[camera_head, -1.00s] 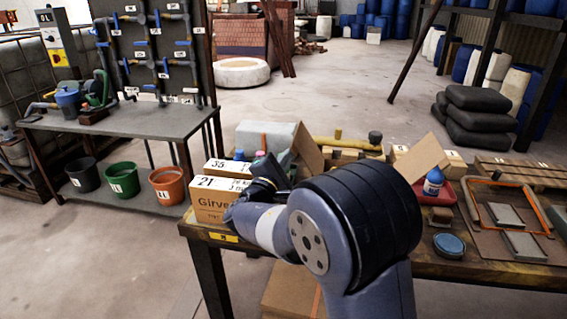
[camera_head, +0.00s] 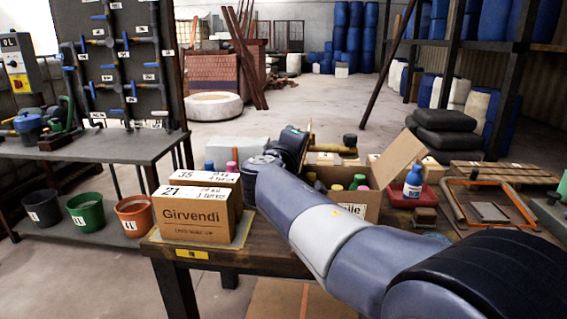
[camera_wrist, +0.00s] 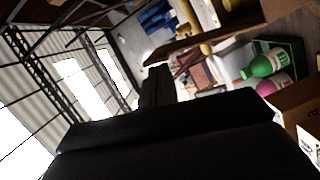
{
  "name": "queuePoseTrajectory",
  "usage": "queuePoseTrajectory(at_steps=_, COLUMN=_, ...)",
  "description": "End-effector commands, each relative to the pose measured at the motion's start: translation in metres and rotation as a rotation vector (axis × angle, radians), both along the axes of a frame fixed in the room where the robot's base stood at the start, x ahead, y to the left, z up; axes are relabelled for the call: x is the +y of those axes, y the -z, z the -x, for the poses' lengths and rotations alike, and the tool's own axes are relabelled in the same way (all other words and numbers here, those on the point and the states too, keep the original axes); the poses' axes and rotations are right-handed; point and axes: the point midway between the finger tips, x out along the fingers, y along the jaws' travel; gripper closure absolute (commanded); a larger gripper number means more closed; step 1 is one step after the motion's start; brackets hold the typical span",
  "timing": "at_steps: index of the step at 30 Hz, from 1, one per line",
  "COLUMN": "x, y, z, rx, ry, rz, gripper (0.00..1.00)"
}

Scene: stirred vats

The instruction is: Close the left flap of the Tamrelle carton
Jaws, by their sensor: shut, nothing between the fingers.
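The carton whose partly hidden label ends in "lle" (camera_head: 352,210) stands on the bench, open, with bottles inside; I take it as the Tamrelle carton. Its right flap (camera_head: 401,158) stands up and leans outward. My arm covers its left side, so I cannot tell how the left flap lies. My gripper (camera_head: 297,138) is above and behind the carton's left side, shut and empty. In the wrist view its dark fingers (camera_wrist: 156,86) point away from me, and a green bottle (camera_wrist: 264,64) and a magenta bottle (camera_wrist: 273,84) show to their right.
The Girvendi carton (camera_head: 195,219) and another closed carton (camera_head: 208,177) stand left of my arm. A blue-and-white bottle (camera_head: 413,181) and a red tray (camera_head: 402,200) are to the right. A grey bin (camera_head: 237,149) stands behind.

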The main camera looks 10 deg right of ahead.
Motion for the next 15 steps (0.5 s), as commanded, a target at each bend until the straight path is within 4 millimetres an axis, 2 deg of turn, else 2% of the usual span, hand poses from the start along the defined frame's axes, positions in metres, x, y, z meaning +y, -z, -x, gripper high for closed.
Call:
queuePoseTrajectory(at_steps=1, x=-0.008, y=0.006, z=0.002, rx=-0.013, ry=0.003, rz=-0.044, gripper=1.00)
queuePoseTrajectory(at_steps=15, x=-0.064, y=0.025, z=0.013, rx=-0.102, ry=0.003, rz=-0.480, gripper=1.00)
